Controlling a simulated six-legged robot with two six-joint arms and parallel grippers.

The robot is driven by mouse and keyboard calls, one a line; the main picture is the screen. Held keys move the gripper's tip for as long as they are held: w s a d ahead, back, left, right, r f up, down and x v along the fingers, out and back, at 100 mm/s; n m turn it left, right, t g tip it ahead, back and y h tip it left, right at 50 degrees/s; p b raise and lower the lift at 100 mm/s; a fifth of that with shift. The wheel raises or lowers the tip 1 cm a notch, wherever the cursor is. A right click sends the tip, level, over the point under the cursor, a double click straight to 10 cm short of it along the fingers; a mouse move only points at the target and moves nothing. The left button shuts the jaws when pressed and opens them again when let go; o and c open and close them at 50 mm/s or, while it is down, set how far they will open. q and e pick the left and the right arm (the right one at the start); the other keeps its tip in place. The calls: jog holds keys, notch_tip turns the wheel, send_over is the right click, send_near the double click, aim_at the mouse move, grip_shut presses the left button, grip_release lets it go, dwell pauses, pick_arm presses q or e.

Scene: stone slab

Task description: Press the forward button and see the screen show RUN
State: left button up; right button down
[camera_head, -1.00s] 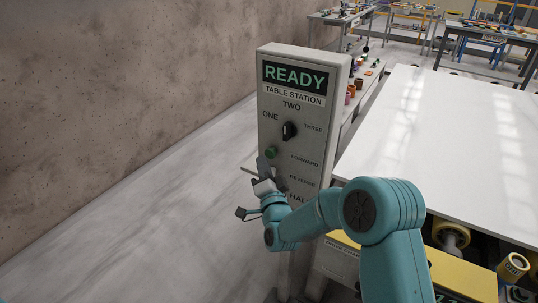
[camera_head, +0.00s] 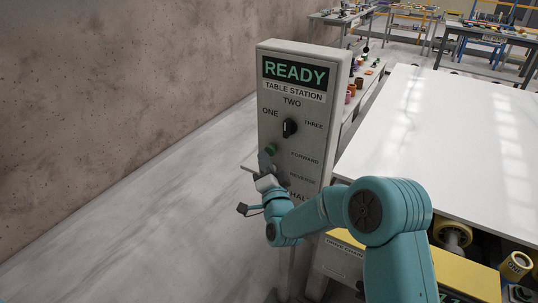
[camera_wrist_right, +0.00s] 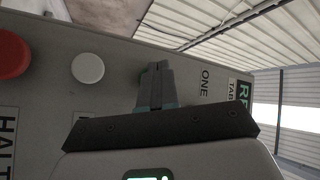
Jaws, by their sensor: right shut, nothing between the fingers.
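The grey control panel (camera_head: 298,170) stands upright, its screen (camera_head: 295,73) reading READY. The green forward button (camera_head: 271,149) sits at its left, beside the FORWARD label; its lower part is close to my fingertips. My right gripper (camera_head: 265,161) is shut and empty, its tips just below and in front of that button. Contact cannot be told. My left gripper is not in view.
A black selector knob (camera_head: 289,128) sits above the forward button, among ONE, TWO and THREE. A large white-topped table (camera_head: 455,145) stands right of the panel. A bare wall (camera_head: 120,80) and open floor (camera_head: 130,220) lie left.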

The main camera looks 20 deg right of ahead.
jog(key=shift+w+d+b, duration=0.35)
jog(key=shift+d+b, duration=0.05)
jog(key=shift+d, duration=0.05)
dwell(1.1)
jog(key=shift+s+a+b, duration=0.6)
jog(key=shift+a+b, duration=0.05)
jog(key=shift+a, duration=0.1)
jog(key=s+a+b, duration=0.1)
jog(key=a, duration=0.1)
jog(key=s+a+b, duration=0.1)
jog(key=s+a, duration=0.1)
jog(key=shift+b, duration=0.35)
